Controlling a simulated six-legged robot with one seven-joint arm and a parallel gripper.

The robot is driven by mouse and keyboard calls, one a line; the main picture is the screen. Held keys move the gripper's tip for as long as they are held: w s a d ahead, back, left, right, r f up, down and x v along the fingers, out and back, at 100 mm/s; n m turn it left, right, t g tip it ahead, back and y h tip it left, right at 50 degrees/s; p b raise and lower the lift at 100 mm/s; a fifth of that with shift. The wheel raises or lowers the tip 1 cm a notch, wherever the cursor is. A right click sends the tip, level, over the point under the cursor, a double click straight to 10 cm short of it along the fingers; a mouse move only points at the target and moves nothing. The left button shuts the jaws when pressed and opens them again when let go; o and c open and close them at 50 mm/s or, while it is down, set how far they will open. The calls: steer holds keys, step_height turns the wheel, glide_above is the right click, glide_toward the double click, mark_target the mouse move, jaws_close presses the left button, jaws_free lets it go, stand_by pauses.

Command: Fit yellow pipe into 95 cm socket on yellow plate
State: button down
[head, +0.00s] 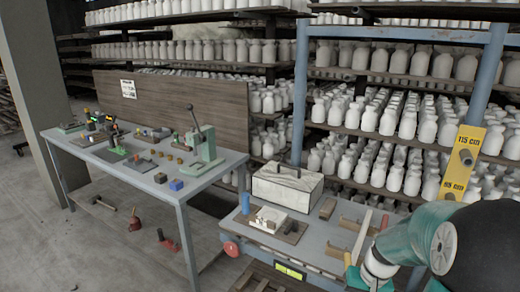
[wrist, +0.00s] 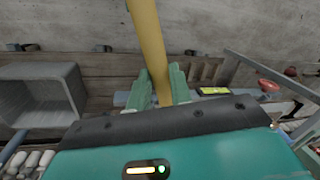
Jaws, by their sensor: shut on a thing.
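The yellow plate (head: 478,158) stands upright at the right of the head view, against the blue rack post. It bears the labels 115 cm and, lower, 95 cm. A dark round socket (head: 466,157) shows below the 115 cm label. A smaller one (head: 450,197) shows below the 95 cm label, near my teal arm. In the wrist view my gripper (wrist: 162,72) is shut on the yellow pipe (wrist: 149,35), which runs up out of the top of the picture. The pipe's far end is out of view.
A workbench (head: 240,158) with a green press (head: 203,140) stands at the left. Racks of white bottles fill the back. A grey bin (wrist: 40,90) shows left in the wrist view.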

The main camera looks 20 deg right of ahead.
steer(key=w+a+f+n, duration=0.2)
steer(key=w+a+f, duration=0.2)
steer(key=w+a, duration=0.2)
steer(key=w+a+f+n, duration=0.2)
steer(key=w+a+f, duration=0.3)
steer(key=w+a, duration=0.2)
steer(key=w+a+f+n+g, duration=0.1)
steer(key=w+a+f, duration=0.3)
steer(key=w+a, duration=0.3)
steer(key=a, duration=0.3)
steer(key=shift+w+a+f+n, duration=0.15)
steer(key=shift+w+a+n, duration=0.15)
steer(key=shift+n, duration=0.1)
